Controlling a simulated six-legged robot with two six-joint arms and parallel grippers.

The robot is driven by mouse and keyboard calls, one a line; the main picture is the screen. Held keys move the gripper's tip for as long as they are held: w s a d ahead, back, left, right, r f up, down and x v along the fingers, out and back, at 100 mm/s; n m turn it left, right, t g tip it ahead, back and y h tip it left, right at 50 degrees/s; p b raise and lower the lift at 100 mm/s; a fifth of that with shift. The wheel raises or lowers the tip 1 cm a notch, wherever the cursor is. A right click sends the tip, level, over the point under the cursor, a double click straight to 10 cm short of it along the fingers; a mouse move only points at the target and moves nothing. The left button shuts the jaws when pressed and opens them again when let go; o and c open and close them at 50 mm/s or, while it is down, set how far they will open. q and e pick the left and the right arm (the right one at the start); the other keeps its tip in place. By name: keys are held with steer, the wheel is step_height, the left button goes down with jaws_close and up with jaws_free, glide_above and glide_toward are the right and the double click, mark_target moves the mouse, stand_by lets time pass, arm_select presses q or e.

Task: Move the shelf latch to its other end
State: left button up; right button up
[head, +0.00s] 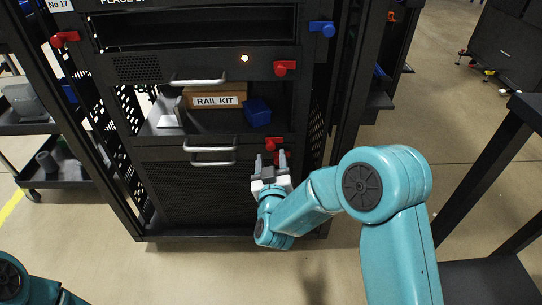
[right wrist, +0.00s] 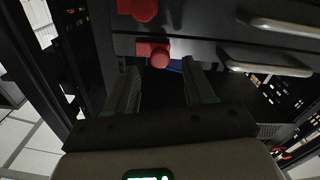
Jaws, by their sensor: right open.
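Red latches sit on the right side of the black rack's front. One red latch (head: 285,68) is on the upper panel, and another (head: 271,143) is at the lower panel's top right corner. A small red knob (head: 281,156) shows just below it, beside my right gripper (head: 269,160). In the right wrist view, a red latch (right wrist: 155,52) lies ahead between the open fingers of my right gripper (right wrist: 160,75). I cannot tell whether they touch it. My left gripper is out of view.
The rack (head: 200,190) has metal handles (head: 209,149) on its panels. A rail kit box (head: 215,96) and a blue bin (head: 257,112) sit in its open bay. A blue latch (head: 322,28) is at upper right.

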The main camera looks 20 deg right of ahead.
mark_target(271, 148)
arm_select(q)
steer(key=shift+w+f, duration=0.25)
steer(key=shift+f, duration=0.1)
arm_select(e)
steer(key=shift+x, duration=1.6)
jaws_close()
arm_select(q)
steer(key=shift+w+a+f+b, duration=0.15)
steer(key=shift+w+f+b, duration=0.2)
steer(key=shift+b, duration=0.2)
arm_select(e)
steer(key=shift+s+d, duration=0.15)
steer(key=shift+d, duration=0.5)
steer(key=shift+s+d, duration=0.2)
steer(key=shift+d, duration=0.45)
jaws_free()
steer(key=shift+s+d, duration=0.1)
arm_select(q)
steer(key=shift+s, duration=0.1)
